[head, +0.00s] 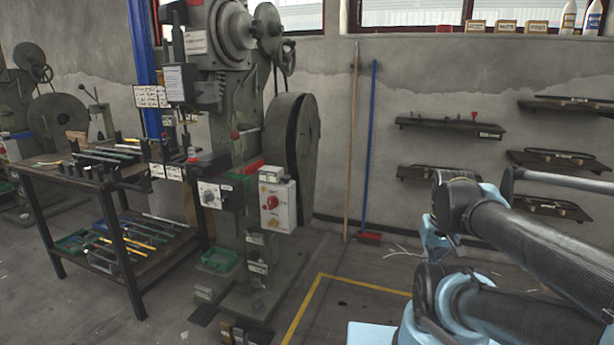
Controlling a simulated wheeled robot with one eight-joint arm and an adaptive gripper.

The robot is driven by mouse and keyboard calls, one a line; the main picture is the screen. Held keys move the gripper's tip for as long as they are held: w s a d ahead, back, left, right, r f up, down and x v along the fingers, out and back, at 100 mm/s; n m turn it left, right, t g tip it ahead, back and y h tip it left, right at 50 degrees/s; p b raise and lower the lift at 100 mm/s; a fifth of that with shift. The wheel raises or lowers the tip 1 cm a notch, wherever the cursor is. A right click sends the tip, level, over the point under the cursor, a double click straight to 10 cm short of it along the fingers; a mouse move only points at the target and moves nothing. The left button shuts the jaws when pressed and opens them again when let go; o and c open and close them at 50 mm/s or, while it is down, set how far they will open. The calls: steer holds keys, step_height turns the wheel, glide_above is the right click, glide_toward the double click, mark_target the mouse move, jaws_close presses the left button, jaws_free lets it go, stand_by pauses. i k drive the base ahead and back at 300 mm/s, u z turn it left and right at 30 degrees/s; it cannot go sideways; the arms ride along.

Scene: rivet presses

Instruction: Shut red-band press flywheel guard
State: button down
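A large grey-green press (232,110) stands at centre-left. On its right side is a big round grey disc-shaped part (308,145), seen nearly edge-on, which looks like the flywheel or its guard. I cannot tell how far the guard is open. A small red piece (248,167) shows on the press body beside it, but I cannot tell whether it is a red band. A second press (40,110) with round wheels is partly cut off at the left edge. My arm links fill the lower right; my gripper is not recognisable in this view.
A workbench (90,180) with tools stands left of the press. A control box with a red button (277,205) is on the press front. A brown pole (353,140) and a blue pole (370,150) lean on the wall. Yellow-lined floor (305,300) is mostly clear.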

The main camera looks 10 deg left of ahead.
mark_target(306, 152)
steer(key=u, duration=0.45)
steer(key=i, duration=1.2)
steer(key=z, duration=0.15)
